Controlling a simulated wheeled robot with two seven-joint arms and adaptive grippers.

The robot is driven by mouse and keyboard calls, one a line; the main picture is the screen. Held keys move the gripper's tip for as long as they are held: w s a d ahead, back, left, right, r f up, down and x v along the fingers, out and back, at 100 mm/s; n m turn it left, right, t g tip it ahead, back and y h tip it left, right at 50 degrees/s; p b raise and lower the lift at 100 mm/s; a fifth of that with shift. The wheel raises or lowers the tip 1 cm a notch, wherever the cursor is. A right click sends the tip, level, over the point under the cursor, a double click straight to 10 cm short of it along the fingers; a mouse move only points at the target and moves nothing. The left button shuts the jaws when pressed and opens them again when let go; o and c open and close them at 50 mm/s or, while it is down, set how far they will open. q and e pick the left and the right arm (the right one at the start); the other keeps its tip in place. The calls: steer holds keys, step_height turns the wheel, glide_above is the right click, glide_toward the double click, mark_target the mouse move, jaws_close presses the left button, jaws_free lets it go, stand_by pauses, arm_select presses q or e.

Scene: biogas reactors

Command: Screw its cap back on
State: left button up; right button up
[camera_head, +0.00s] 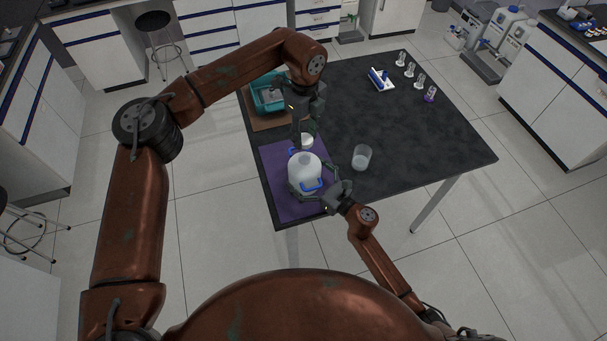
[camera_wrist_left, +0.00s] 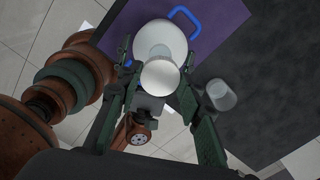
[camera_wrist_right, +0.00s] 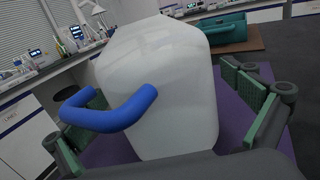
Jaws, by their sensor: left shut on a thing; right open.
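A white jar (camera_head: 303,172) with blue handles stands upright on a purple mat (camera_head: 279,205). It also shows in the left wrist view (camera_wrist_left: 160,36) and fills the right wrist view (camera_wrist_right: 165,90). My left gripper (camera_head: 301,138) is above the jar's far side, shut on the round white cap (camera_head: 307,141). In the left wrist view the cap (camera_wrist_left: 160,76) lies between the fingers and overlaps the jar's outline. I cannot tell whether it touches the jar; the jar's mouth is hidden. My right gripper (camera_head: 309,184) is open, its fingers on either side of the jar's body.
A clear beaker (camera_head: 362,158) stands right of the jar. A teal bin (camera_head: 268,97) sits on a brown board behind the left arm. A blue-and-white item (camera_head: 380,80) and several small vials stand at the table's far right. The black table's (camera_head: 430,135) right side is clear.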

steer(key=shift+c, duration=0.5)
steer(key=c, duration=1.7)
arm_select(q)
glide_above(305, 156)
steer(key=shift+s+f, duration=0.1)
steer(key=shift+f, duration=2.35)
steer(key=shift+f, duration=0.9)
steer(key=shift+f, duration=0.55)
